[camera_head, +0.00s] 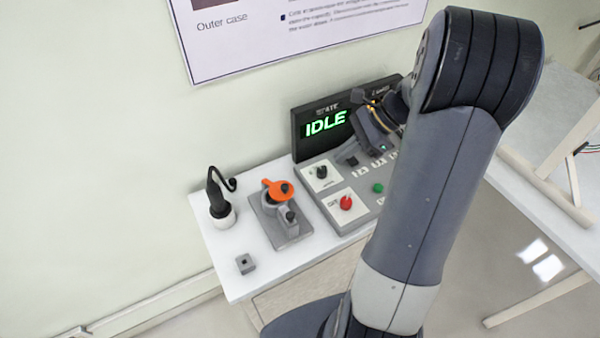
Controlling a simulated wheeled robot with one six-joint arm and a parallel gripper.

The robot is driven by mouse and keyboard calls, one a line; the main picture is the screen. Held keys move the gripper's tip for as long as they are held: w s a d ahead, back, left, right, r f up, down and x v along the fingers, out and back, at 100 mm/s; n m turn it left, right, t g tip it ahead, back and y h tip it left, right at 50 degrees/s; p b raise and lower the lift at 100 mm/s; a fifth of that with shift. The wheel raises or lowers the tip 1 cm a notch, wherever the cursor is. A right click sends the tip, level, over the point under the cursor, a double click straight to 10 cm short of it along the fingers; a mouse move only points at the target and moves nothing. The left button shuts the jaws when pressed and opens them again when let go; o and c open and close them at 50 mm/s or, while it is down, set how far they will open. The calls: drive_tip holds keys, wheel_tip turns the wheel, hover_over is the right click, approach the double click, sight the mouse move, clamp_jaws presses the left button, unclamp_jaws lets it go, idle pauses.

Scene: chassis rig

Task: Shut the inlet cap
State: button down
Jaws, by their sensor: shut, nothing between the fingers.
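The inlet fixture is a grey block (268,222) on the white table. An orange cap-like part (276,190) with a dark knob sits at its back end. A small grey and dark fitting stands at the front of the block. At this size I cannot tell whether the cap is open or seated. My gripper (375,136) is to the right of the fixture, over the back of the control panel and apart from the cap. It is shut and empty. My arm hides part of the panel.
The control panel (329,213) has a red button (346,203), a green button (377,188) and a dark knob. Its display (325,122) reads IDLE. A black hooked tool (216,190) stands in a white holder at left. A small grey block (245,263) lies near the front edge.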

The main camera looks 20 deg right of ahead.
drive_tip(key=p, duration=0.1)
approach(287, 191)
wheel_tip(287, 191, down, 4)
drive_tip(key=d, duration=0.1)
drive_tip(key=a, duration=0.1)
drive_tip(key=w+a+p, duration=0.1)
drive_tip(key=a+f, duration=0.1)
drive_tip(key=a, duration=0.1)
drive_tip(key=shift+w, duration=0.15)
drive_tip(key=shift+m, duration=0.3)
drive_tip(key=s+a+m+t+b, duration=0.2)
drive_tip(key=m, duration=0.1)
drive_tip(key=shift+f+h, duration=0.1)
drive_tip(key=shift+h, duration=0.2)
drive_tip(key=shift+s+a+m+t, duration=0.2)
drive_tip(key=shift+a+m+t, duration=0.1)
drive_tip(key=shift+t, duration=0.1)
drive_tip(key=shift+s+a, duration=0.3)
drive_tip(key=shift+a, duration=0.15)
drive_tip(key=shift+w, duration=0.15)
